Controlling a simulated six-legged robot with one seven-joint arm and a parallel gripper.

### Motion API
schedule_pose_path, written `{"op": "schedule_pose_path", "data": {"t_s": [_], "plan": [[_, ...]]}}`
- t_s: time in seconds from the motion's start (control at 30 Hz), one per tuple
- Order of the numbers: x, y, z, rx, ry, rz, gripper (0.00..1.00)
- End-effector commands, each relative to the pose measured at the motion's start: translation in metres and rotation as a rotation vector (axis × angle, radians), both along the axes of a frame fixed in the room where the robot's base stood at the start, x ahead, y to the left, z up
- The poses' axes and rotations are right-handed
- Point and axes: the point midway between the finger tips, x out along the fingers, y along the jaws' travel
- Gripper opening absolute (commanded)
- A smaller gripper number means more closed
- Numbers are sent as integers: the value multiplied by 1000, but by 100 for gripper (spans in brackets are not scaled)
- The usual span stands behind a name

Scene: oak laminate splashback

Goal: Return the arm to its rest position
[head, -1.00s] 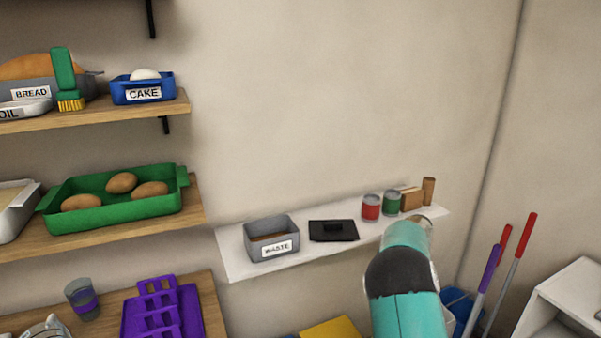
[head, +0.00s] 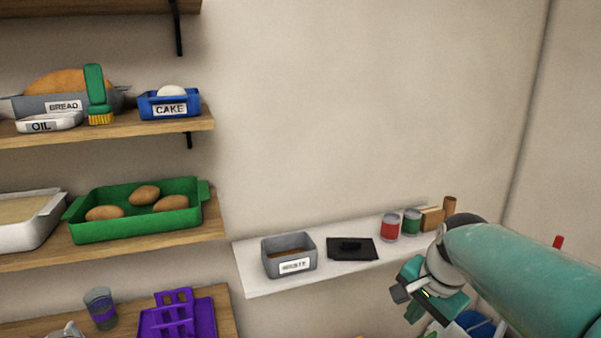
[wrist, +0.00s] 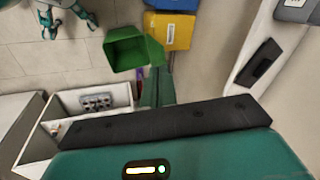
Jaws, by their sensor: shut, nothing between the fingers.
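My arm is teal and reaches in from the right edge in the head view. My gripper (head: 401,291) is at its end, below the front edge of the white shelf (head: 262,283) and apart from it. The gripper is shut with nothing in it. In the wrist view my gripper (wrist: 165,124) shows as a dark bar across the lower middle, with the floor below it.
The wrist view shows a green bin (wrist: 130,50), a yellow box (wrist: 168,30) and an open white drawer (wrist: 95,100).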

Motion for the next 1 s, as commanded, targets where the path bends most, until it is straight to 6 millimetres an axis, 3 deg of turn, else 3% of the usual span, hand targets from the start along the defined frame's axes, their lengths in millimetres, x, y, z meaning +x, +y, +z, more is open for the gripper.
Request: {"op": "schedule_pose_path", "data": {"t_s": [0.03,0.3,0.5,0.67,1.0], "plan": [[-17,9,6,-28,-31,84,0],[-97,42,9,-252,-169,535,0],[-136,53,-2,-412,-227,781,0],[-146,55,-6,-460,-236,851,0],[-146,55,-6,-460,-235,852,0]]}}
